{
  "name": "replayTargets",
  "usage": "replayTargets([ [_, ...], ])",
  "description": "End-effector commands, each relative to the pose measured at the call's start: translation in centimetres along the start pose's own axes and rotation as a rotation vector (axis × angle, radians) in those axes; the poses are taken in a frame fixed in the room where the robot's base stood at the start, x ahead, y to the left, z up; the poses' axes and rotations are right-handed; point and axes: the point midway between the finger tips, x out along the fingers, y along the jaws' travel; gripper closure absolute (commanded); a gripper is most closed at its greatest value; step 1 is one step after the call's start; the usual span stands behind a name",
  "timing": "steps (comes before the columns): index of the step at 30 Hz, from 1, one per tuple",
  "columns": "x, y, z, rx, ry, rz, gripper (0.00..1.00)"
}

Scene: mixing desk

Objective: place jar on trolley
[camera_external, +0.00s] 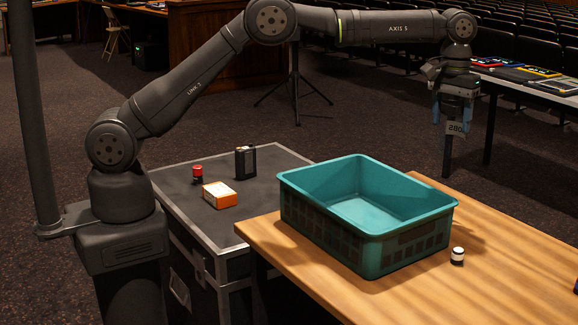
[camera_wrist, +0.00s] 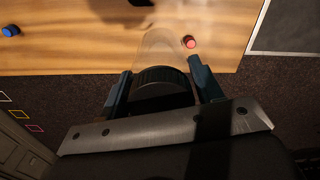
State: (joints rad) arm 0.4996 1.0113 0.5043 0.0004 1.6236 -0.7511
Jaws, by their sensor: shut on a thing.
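My gripper (camera_external: 456,112) hangs at the upper right of the external view, beyond the wooden table and well above the floor. In the wrist view, the fingers of my gripper (camera_wrist: 161,88) are shut on a jar (camera_wrist: 163,76) with a black ribbed lid and a clear, see-through body. In the external view the jar is mostly hidden by the fingers; a pale label shows below them. The black metal-edged case (camera_external: 264,186) at centre left looks like the trolley. My gripper is far to its right, not over it.
On the case stand a red-capped item (camera_external: 197,175), an orange-and-white box (camera_external: 219,195) and a black device (camera_external: 245,162). A teal crate (camera_external: 372,232) stands on the wooden table (camera_external: 330,303), between case and gripper. A small black-and-white bottle (camera_external: 457,256) stands beside the crate.

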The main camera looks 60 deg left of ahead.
Motion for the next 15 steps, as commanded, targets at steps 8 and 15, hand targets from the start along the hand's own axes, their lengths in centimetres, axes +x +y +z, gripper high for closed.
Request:
replayTargets([
  [8, 0.0, 10.8, 11.7, 0.196, 0.000, 0.000, 0.67],
  [15, 0.0, 16.9, 21.2, 0.335, 0.000, 0.002, 0.67],
])
